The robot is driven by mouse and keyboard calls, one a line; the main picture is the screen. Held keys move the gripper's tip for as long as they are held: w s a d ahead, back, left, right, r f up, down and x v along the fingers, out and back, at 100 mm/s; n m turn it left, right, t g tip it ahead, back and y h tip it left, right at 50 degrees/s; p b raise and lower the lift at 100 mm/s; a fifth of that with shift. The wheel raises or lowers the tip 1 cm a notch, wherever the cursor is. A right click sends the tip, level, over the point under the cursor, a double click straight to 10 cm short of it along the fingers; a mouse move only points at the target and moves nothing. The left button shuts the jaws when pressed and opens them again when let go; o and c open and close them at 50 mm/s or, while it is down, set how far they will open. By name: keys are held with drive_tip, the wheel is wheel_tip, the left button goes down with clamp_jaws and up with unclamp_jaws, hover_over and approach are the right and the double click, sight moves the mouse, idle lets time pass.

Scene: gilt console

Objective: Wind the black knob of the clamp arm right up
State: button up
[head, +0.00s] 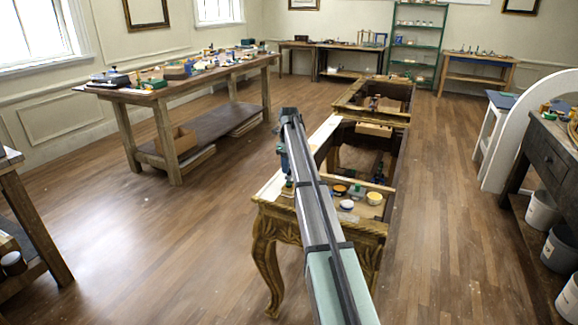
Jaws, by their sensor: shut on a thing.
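My arm reaches out from the bottom of the head view over the front of the gilt console (262,212). Past its far end, my gripper (285,168) shows only as a small dark sliver at the arm's left side, pointing down. Just below it is a small green piece of the clamp (288,184), at the console's left edge. My gripper is shut at the top of the clamp. The black knob is too small and too covered to make out. My arm hides the rest of the clamp and most of the fingers.
Several small pots, including a yellow one (375,198) and a white one (346,204), stand right of my arm on the console. An open frame (345,104) lies behind. A cluttered workbench (150,95) stands left.

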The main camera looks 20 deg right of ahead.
drive_tip(key=n, duration=1.2)
drive_tip(key=shift+n, duration=0.3)
drive_tip(key=n, duration=0.5)
drive_tip(key=shift+f+n, duration=0.1)
drive_tip(key=shift+n, duration=0.2)
drive_tip(key=n, duration=0.6)
drive_tip(key=shift+s, duration=0.1)
drive_tip(key=n, duration=0.6)
drive_tip(key=shift+n, duration=0.3)
drive_tip(key=n, duration=0.5)
drive_tip(key=shift+n, duration=0.3)
drive_tip(key=n, duration=1.1)
drive_tip(key=shift+a, duration=0.1)
drive_tip(key=shift+n, duration=0.3)
